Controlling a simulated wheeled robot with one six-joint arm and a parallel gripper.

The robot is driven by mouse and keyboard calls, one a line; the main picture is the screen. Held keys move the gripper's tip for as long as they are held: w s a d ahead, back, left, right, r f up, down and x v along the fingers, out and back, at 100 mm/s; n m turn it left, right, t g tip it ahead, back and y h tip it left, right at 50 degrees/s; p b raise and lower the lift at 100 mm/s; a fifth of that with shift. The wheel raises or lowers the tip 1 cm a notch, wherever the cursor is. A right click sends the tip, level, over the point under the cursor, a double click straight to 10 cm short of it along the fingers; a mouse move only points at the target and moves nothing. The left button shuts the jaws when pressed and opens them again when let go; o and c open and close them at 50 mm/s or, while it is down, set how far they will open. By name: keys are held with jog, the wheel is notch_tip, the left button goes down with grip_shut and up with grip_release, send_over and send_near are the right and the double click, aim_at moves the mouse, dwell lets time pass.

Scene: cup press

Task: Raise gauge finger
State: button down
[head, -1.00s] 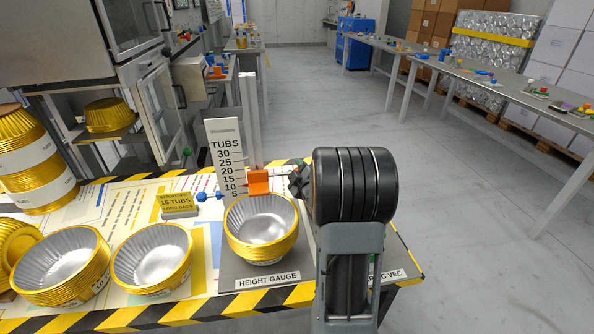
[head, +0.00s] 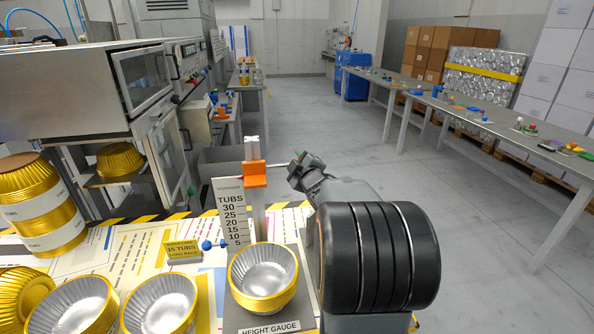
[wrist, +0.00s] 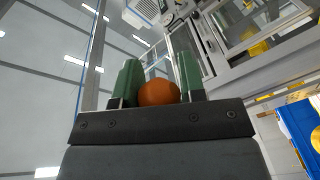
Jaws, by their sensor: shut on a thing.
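The orange gauge finger (head: 254,175) sits high on the upright metal post of the height gauge, above the numbered TUBS scale (head: 233,212). My gripper (head: 297,162) is at the right of the finger, at about its height. In the wrist view the finger's round orange knob (wrist: 159,92) sits between my two green fingertips, and my gripper is shut on it. A stack of gold tubs (head: 262,272) with silver insides stands on the gauge base (head: 236,318), below the finger and clear of it.
A metal machine (head: 80,90) fills the left.

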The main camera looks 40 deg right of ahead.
jog(key=shift+r, duration=0.85)
jog(key=c, duration=0.7)
grip_release()
jog(key=shift+c, duration=0.2)
jog(key=shift+f, duration=0.2)
jog(key=shift+s+a, duration=0.1)
jog(key=shift+s, duration=0.15)
jog(key=p+v, duration=0.1)
jog(key=v, duration=1.2)
jog(key=shift+s, duration=0.15)
